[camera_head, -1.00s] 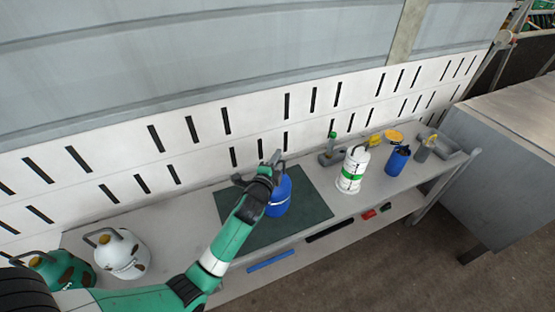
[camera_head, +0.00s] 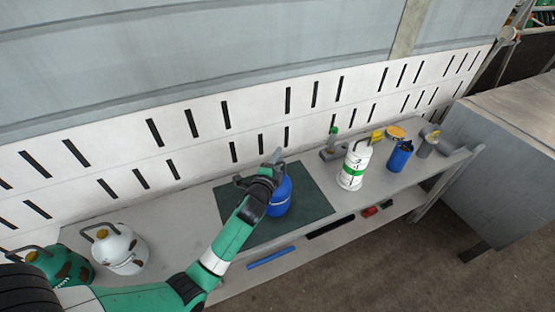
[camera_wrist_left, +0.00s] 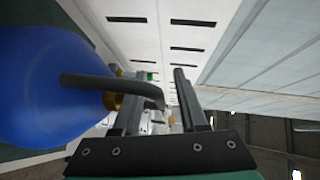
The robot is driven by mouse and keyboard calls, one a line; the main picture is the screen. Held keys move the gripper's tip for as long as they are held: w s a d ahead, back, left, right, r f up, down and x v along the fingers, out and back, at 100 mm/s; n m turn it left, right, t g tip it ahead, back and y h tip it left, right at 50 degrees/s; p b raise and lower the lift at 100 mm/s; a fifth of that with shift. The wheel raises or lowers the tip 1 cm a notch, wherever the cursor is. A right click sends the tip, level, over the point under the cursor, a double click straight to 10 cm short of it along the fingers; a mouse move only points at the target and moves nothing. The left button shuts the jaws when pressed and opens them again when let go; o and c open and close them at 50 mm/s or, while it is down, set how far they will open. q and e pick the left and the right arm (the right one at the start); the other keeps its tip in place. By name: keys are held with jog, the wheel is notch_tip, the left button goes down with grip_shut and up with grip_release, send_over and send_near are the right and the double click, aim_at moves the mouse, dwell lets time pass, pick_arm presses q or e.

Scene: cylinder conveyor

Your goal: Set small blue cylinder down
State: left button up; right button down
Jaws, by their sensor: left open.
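The small blue cylinder (camera_head: 281,195) stands upright on a dark green mat (camera_head: 310,205) on the bench. My left gripper (camera_head: 257,169) is open at the top of the cylinder, and its wrist hides the cylinder's left side. In the left wrist view the blue cylinder (camera_wrist_left: 40,85) fills the left side. Its dark bent handle (camera_wrist_left: 90,84) reaches across the left finger, with its end between the two fingers (camera_wrist_left: 160,100). I cannot tell whether the handle touches the finger. My right gripper is out of view.
A white cylinder with a green band (camera_head: 354,168) and a darker blue container (camera_head: 400,155) stand to the right. A white cylinder (camera_head: 119,250) and a green one (camera_head: 58,267) stand at the left. A slotted white wall (camera_head: 210,150) runs behind the bench.

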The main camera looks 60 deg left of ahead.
pick_arm(q)
jog(key=shift+r, duration=0.25)
jog(key=p+v, duration=0.2)
jog(key=v, duration=1)
jog(key=shift+p, duration=0.4)
jog(key=shift+f, duration=0.1)
jog(key=w+d+r+n+t+h, duration=0.1)
jog(key=w+d+r+n+t, duration=0.2)
jog(key=r, duration=0.6)
jog(key=w+d+r+n+t+h, duration=0.15)
jog(key=w+d+r, duration=0.25)
jog(key=r, duration=0.5)
jog(key=w+d+r+n+t+h, duration=0.1)
jog(key=w+d+r+t, duration=0.25)
jog(key=r, duration=0.55)
jog(key=s+d+r+t+h, duration=0.2)
jog(key=d+r, duration=0.3)
jog(key=r, duration=0.3)
jog(key=s+d+r+n+t+h, duration=0.1)
jog(key=s+d+r+t+h, duration=0.2)
jog(key=r, duration=0.5)
jog(key=s+d+r+t+h, duration=0.2)
jog(key=s+d+r+h, duration=0.2)
jog(key=r, duration=0.4)
jog(key=d+h, duration=0.1)
jog(key=d, duration=0.1)
jog(key=shift+d+t, duration=0.3)
jog(key=shift+d, duration=0.05)
